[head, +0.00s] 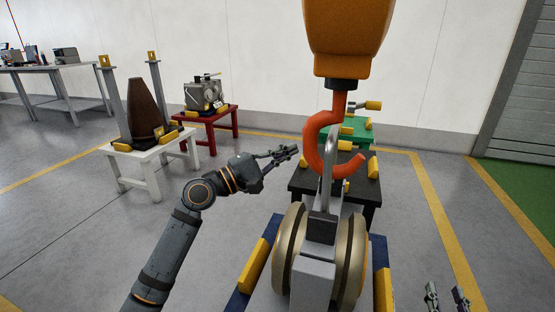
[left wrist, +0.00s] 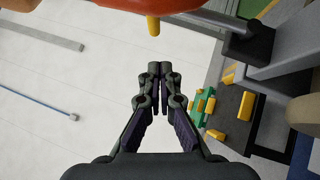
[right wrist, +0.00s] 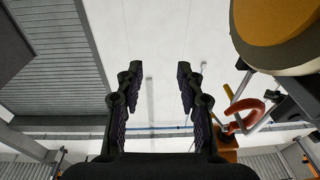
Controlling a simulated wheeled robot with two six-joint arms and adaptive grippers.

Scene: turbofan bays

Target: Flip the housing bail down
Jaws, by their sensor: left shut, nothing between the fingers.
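The housing (head: 313,270) has two tan round flanges and a grey middle, and stands at the lower centre of the head view. Its grey bail (head: 328,190) stands up from a dark block, with its top at the red-orange hook (head: 314,150). The bail's bar also shows in the left wrist view (left wrist: 215,18). My left gripper (head: 291,152) is shut and empty, left of the hook and bail and apart from them. My right gripper (head: 447,296) is at the lower right, open and empty, as the right wrist view (right wrist: 159,80) confirms.
The orange hoist body (head: 347,35) hangs above the hook. A black table (head: 312,182) and a green table (head: 355,133) stand behind the housing. A white table (head: 150,160) with a brown cone and a red table (head: 222,120) stand left. Floor between them is clear.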

